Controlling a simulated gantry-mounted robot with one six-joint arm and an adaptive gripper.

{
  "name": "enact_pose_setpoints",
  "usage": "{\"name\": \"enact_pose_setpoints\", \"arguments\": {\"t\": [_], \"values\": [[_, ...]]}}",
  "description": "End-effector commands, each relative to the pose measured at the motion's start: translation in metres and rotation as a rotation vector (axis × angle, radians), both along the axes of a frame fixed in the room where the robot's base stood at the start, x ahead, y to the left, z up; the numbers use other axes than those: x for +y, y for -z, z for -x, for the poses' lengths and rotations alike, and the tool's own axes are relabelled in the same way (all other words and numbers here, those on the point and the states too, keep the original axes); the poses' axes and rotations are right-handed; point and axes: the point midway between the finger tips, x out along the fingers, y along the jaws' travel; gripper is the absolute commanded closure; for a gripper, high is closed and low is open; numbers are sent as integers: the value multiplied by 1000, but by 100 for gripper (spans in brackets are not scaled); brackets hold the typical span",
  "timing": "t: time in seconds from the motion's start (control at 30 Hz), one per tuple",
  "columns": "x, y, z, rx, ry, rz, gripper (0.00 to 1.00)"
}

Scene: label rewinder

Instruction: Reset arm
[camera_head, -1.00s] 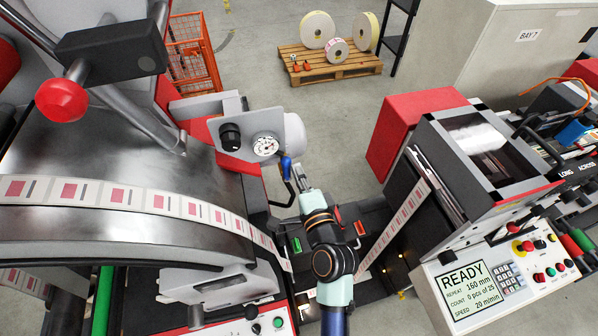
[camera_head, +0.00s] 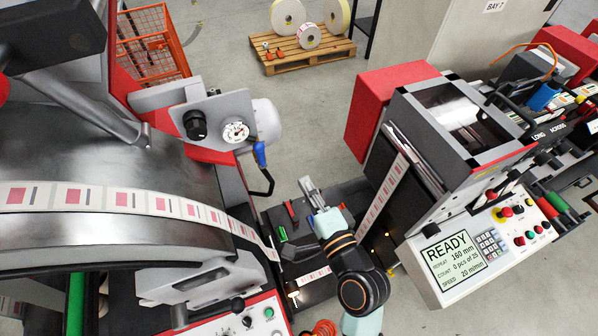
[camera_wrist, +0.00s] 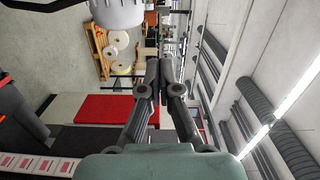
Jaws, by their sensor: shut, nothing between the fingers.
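My gripper (camera_wrist: 159,70) is in the middle of the wrist view, its two dark fingers together at the tips with nothing between them. In the head view my gripper (camera_head: 309,184) points up and away over the dark bed between the two machine halves, held apart from the label web. A blue-handled lever (camera_head: 260,155) stands just left of it, below the pressure gauge (camera_head: 235,131). The label web (camera_head: 374,209) rises to the right of my arm.
The rewinder's right unit has a red box (camera_head: 396,95) and a control panel (camera_head: 455,258) reading READY. A curved metal cover (camera_head: 90,150) fills the left. A pallet (camera_head: 308,56) with label rolls stands behind on open floor.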

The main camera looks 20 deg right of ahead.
Motion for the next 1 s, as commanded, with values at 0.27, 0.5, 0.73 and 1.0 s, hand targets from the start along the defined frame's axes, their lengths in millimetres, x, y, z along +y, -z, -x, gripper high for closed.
{"name": "enact_pose_setpoints", "arguments": {"t": [0.27, 0.5, 0.73, 1.0], "values": [[0, 0, 5, 0, 0, 0, 100], [0, 0, 5, 0, 0, 0, 100], [30, -24, 3, 35, -56, 173, 100], [136, -117, 48, 248, -277, 1276, 100]]}}
